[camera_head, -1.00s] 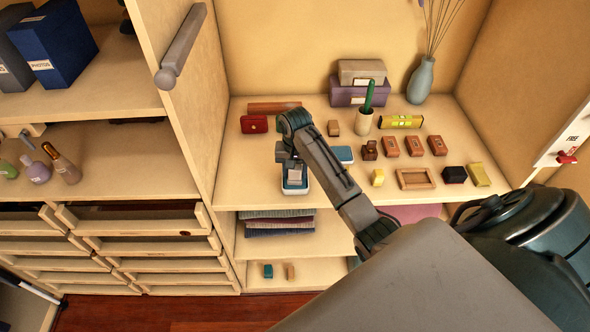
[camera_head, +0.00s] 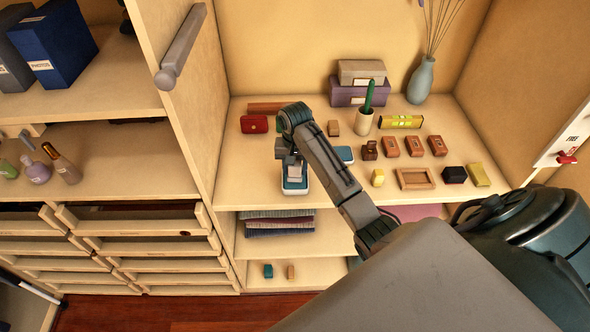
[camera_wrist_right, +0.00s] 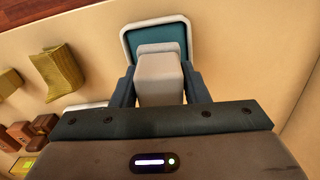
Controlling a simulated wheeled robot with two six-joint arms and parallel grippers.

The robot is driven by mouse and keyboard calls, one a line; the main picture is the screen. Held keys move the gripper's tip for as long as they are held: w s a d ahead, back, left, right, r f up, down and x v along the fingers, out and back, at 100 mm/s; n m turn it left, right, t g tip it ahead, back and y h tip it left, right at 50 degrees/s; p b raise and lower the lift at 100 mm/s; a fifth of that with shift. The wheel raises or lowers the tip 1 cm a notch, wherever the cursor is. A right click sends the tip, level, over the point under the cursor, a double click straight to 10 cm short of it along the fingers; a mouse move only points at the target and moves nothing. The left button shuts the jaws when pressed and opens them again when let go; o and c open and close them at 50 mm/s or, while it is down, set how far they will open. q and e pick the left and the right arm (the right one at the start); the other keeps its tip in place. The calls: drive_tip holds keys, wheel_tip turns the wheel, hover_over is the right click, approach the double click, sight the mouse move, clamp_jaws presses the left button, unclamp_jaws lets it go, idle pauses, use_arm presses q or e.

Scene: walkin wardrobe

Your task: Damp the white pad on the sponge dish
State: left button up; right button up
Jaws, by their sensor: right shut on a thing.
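My right gripper (camera_wrist_right: 158,90) is shut on a white pad (camera_wrist_right: 160,82), a pale block with a wider end. The pad also shows in the head view (camera_head: 293,168). Beyond its far end is the sponge dish (camera_wrist_right: 128,38), a white-rimmed dish with a teal surface, on the wardrobe shelf; it also shows in the head view (camera_head: 295,191). The pad is over the dish, overlapping the teal in both views. I cannot tell whether it touches. My left gripper is not in view.
A second white and blue flat item (camera_head: 344,154) lies right of the gripper. A red box (camera_head: 254,124) is behind to the left. A wooden frame (camera_head: 415,179), a yellow block (camera_head: 377,177) and several brown blocks stand to the right. The shelf's front left is clear.

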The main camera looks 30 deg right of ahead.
drive_tip(key=shift+r, duration=2.7)
